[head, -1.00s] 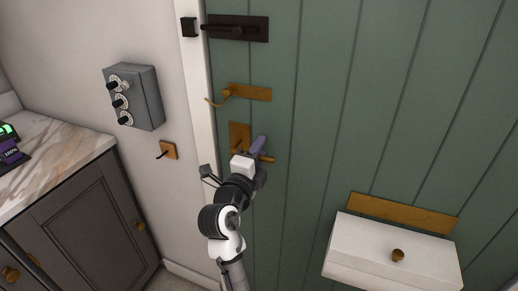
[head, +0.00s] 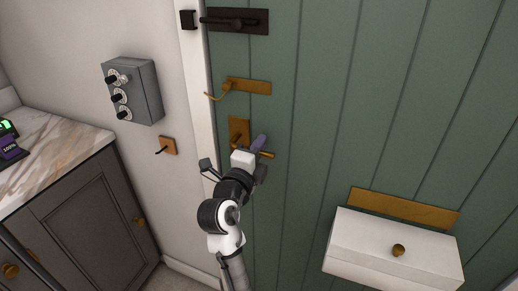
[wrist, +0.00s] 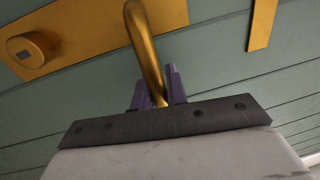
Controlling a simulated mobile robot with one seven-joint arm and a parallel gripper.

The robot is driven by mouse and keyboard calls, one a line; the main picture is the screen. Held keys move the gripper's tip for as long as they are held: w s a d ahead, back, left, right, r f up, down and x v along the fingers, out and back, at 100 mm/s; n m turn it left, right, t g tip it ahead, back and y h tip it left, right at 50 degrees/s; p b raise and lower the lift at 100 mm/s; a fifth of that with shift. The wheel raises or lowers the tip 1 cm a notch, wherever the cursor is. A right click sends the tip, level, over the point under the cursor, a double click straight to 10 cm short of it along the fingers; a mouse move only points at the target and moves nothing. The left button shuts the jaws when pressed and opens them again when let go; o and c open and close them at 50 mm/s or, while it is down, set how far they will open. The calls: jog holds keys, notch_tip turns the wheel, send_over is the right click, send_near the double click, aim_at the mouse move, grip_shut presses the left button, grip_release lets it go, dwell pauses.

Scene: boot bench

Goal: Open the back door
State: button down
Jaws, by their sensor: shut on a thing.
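The back door (head: 330,120) is a green plank door that stands against its white frame (head: 197,95) at the left. A brass lever handle (head: 266,154) sticks out from a brass plate (head: 239,130) near the door's left edge. My gripper (head: 256,147) is at this handle, with its purple fingers on the lever. In the wrist view the lever (wrist: 146,45) runs down between the two fingers (wrist: 156,90), and they are shut on it. The end of the lever is hidden behind the gripper's dark bar.
Above the handle are a brass hook latch (head: 245,87) and a dark sliding bolt (head: 236,21) beside a dark keeper (head: 188,20). A white box (head: 393,250) is mounted on the door at right. A grey switch box (head: 133,90) and grey cabinet (head: 85,205) are at left.

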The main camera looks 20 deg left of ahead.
jog(key=f+m+b, duration=0.1)
jog(key=m+b, duration=0.1)
jog(key=b, duration=0.3)
jog(key=a+f+m+h+b, duration=0.1)
jog(key=f+m+b, duration=0.1)
jog(key=b, duration=0.3)
jog(key=f+m+b, duration=0.1)
jog(key=m+b, duration=0.3)
jog(key=b, duration=0.1)
jog(key=shift+a+f, duration=0.2)
jog(key=shift+r+g+b, duration=0.1)
jog(key=shift+g+b, duration=0.2)
jog(key=shift+b, duration=0.05)
